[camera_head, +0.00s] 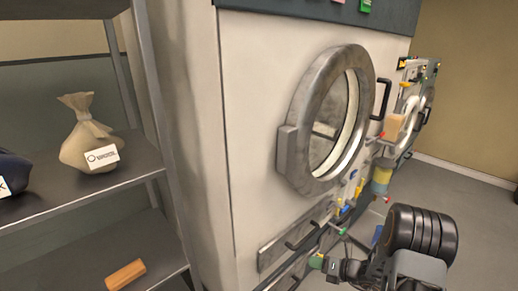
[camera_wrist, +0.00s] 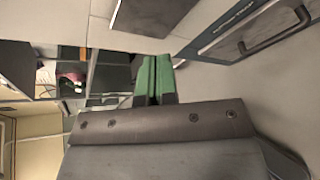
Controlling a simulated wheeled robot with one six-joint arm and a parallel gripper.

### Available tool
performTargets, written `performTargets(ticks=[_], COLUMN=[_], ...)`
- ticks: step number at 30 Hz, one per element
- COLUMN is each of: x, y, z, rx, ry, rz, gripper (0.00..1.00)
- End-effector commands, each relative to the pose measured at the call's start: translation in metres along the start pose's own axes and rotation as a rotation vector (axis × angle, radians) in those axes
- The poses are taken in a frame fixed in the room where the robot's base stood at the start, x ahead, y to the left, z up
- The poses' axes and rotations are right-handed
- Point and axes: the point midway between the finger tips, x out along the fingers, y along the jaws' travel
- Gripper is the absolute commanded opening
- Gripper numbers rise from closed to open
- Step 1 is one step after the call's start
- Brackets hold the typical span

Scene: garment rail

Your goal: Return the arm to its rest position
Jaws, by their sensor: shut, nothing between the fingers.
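My gripper (camera_wrist: 153,79) shows in the wrist view as two green fingers side by side, closed together with nothing between them. In the head view my arm is at the lower right, and the green tip of my gripper (camera_head: 316,261) points left, low in front of the machine. The gripper appears apart from the machine, though the exact gap is hard to tell.
A large white machine (camera_head: 250,120) with a round door (camera_head: 290,150) and bar handles stands close by. A metal shelf (camera_head: 60,270) at the left holds a tied beige sack (camera_head: 88,135) and an orange block (camera_head: 125,274). Grey floor (camera_head: 480,210) is clear at the right.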

Motion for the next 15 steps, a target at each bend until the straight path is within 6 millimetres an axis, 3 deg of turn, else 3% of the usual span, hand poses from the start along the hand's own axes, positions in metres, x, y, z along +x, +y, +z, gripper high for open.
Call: performTargets(ticks=[1,6,9,15], x=[-0.011,-0.043,-0.07,-0.132], y=[0.056,0.176,0.233,0.316], z=[0.022,0.033,0.036,0.048], rx=[-0.187,-0.849,-1.242,-1.97], ry=[0.09,0.41,0.589,0.934], rz=[0.025,0.133,0.211,0.38], gripper=[0.0,0.0,0.0,0.0])
